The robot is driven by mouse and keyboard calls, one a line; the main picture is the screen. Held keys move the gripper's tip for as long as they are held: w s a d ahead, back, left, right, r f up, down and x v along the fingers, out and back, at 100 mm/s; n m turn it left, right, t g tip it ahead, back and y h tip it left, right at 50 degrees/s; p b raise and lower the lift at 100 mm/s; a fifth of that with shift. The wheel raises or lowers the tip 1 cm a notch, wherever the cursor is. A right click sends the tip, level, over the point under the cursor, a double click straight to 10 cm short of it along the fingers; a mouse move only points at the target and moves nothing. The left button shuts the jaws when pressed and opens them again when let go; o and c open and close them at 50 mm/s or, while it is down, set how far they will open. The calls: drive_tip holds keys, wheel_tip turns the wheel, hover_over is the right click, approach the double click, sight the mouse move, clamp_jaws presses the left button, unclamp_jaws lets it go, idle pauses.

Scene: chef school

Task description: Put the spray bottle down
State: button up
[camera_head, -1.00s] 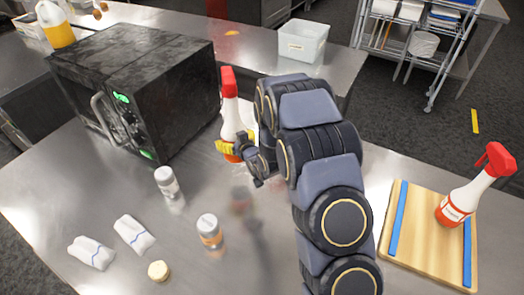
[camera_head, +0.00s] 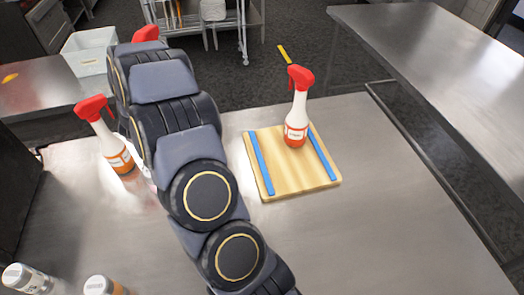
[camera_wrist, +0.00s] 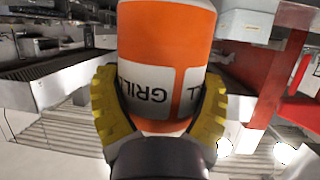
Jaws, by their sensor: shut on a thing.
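My gripper (camera_wrist: 160,98) shows in the wrist view, its yellow fingers shut on both sides of a spray bottle (camera_wrist: 165,38). This bottle has an orange and white label, with lettering upside down in that view. In the head view my arm hides the gripper; a red spray head (camera_head: 146,33) shows behind the arm's far end, probably that of the held bottle. A second spray bottle (camera_head: 117,155), white with a red head and orange base, stands on the steel table left of my arm. A third spray bottle (camera_head: 296,120) stands upright on the wooden board.
The wooden board (camera_head: 285,178) with two blue strips (camera_head: 261,165) lies right of my arm. Bare steel table (camera_head: 390,220) surrounds its front and right. Two jars (camera_head: 25,278) stand at the lower left. A clear bin (camera_head: 88,52) sits on the back counter.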

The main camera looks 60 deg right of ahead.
drive_tip(key=s+d+m+g+h, duration=0.2)
drive_tip(key=s+d+m+g, duration=0.1)
drive_tip(key=s+d, duration=0.3)
drive_tip(key=shift+s+d+f+m+g, duration=0.25)
drive_tip(key=shift+s+d+m+g, duration=0.15)
drive_tip(key=shift+s, duration=0.1)
drive_tip(key=s+d+m+g, duration=0.1)
drive_tip(key=s, duration=0.1)
drive_tip(key=s+d+f+m+g, duration=0.1)
drive_tip(key=s, duration=0.2)
drive_tip(key=s+d+m+g+h, duration=0.1)
drive_tip(key=s+d+g, duration=0.1)
drive_tip(key=s, duration=0.1)
drive_tip(key=shift+f, duration=0.2)
drive_tip(key=m+g+y, duration=0.2)
drive_tip(key=m+g, duration=0.5)
drive_tip(key=g, duration=0.1)
hover_over(284, 169)
wheel_tip(284, 169, down, 4)
drive_tip(key=shift+f, duration=3.7)
drive_tip(key=shift+f, duration=0.2)
drive_tip(key=o, duration=1.1)
drive_tip(key=shift+r, duration=0.15)
